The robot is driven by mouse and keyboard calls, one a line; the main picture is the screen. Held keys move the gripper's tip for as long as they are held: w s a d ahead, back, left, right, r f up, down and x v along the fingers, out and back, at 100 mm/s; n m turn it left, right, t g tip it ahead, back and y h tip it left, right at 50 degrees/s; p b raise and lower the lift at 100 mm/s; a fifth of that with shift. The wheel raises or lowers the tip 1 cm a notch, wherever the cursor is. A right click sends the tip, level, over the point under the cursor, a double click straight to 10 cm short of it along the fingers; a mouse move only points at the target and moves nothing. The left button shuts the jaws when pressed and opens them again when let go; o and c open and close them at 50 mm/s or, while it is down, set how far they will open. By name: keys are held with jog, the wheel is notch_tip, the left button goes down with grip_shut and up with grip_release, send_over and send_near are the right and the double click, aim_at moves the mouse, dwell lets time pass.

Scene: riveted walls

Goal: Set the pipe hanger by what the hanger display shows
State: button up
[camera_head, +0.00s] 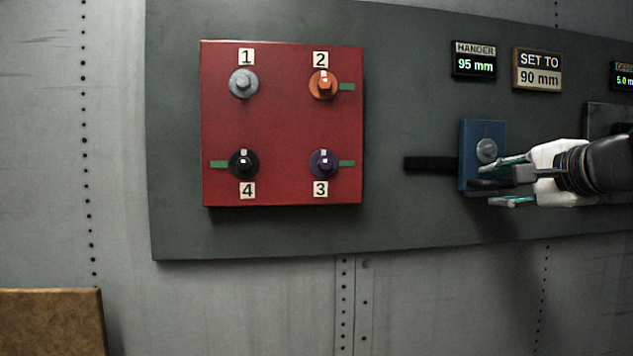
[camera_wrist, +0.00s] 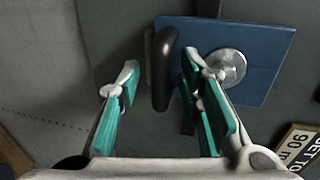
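The hanger display (camera_head: 474,65) reads 95 mm in the head view. The sign (camera_head: 537,80) beside it reads SET TO 90 mm. Below them the blue hanger block (camera_head: 469,135) carries a round grey bolt (camera_head: 486,151) and sits at the right of a black horizontal rail (camera_head: 428,164). My gripper (camera_head: 496,184) is at the block's lower right. In the wrist view my gripper (camera_wrist: 160,70) is open, with a black handle (camera_wrist: 163,70) between its fingers. A gap shows on the handle's left; the right finger is close, and contact cannot be told.
A red panel (camera_head: 282,125) on the left holds several numbered knobs. Another display (camera_head: 623,76) is cut off at the right edge, and a dark plate (camera_head: 605,115) is partly behind my arm. A brown board (camera_head: 50,325) stands at the lower left.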

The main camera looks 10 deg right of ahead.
jog(key=shift+w, duration=0.1)
grip_shut()
jog(key=shift+a, duration=0.1)
jog(key=shift+a+f+b, duration=0.1)
jog(key=shift+a+b, duration=0.1)
jog(key=shift+b, duration=0.25)
grip_release()
